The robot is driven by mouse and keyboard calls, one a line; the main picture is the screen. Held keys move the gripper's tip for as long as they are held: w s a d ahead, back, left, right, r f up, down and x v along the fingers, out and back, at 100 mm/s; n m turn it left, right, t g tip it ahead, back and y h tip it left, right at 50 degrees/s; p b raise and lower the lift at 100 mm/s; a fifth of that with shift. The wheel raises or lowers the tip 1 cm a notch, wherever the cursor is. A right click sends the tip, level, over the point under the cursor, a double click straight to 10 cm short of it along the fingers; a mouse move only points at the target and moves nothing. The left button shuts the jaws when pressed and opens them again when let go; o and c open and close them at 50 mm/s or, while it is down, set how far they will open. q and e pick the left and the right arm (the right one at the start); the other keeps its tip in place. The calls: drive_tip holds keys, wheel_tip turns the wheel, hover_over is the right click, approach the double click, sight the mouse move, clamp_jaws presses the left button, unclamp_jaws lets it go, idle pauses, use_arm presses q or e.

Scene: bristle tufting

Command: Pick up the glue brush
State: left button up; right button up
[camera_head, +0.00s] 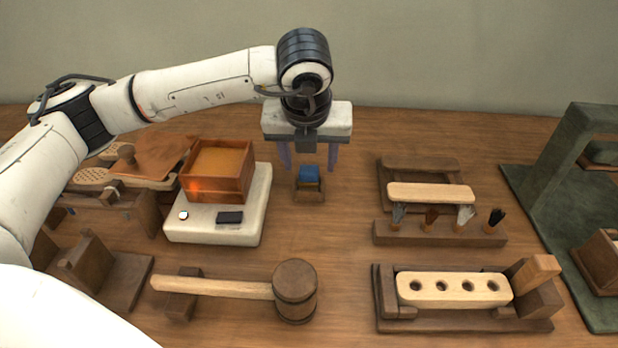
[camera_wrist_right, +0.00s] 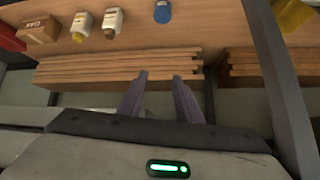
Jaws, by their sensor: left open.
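A small blue and yellow piece (camera_head: 309,174), which seems to be the glue brush, sits in a small wooden holder (camera_head: 309,194) near the middle of the bench. My left gripper (camera_head: 309,168) points down over it, its two purple fingers apart, one to each side of the blue part in the picture. I cannot tell whether the fingers touch it. My right gripper (camera_wrist_right: 160,82) shows only in the right wrist view, its fingers apart with nothing between them, facing a shelf.
A glue pot (camera_head: 216,180) stands on a white heater (camera_head: 214,231) left of the holder. A mallet (camera_head: 294,291) lies in front. Wooden racks with tufts (camera_head: 440,233) and a drilled brush block (camera_head: 454,289) stand right. Bare bench lies between holder and racks.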

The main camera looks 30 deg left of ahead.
sight(309, 168)
use_arm(q)
drive_tip(key=shift+x, duration=1.85)
drive_tip(key=shift+s, duration=0.1)
drive_tip(key=c, duration=1.1)
wheel_tip(309, 168, up, 10)
drive_tip(key=o, duration=0.4)
drive_tip(key=shift+c, duration=1.6)
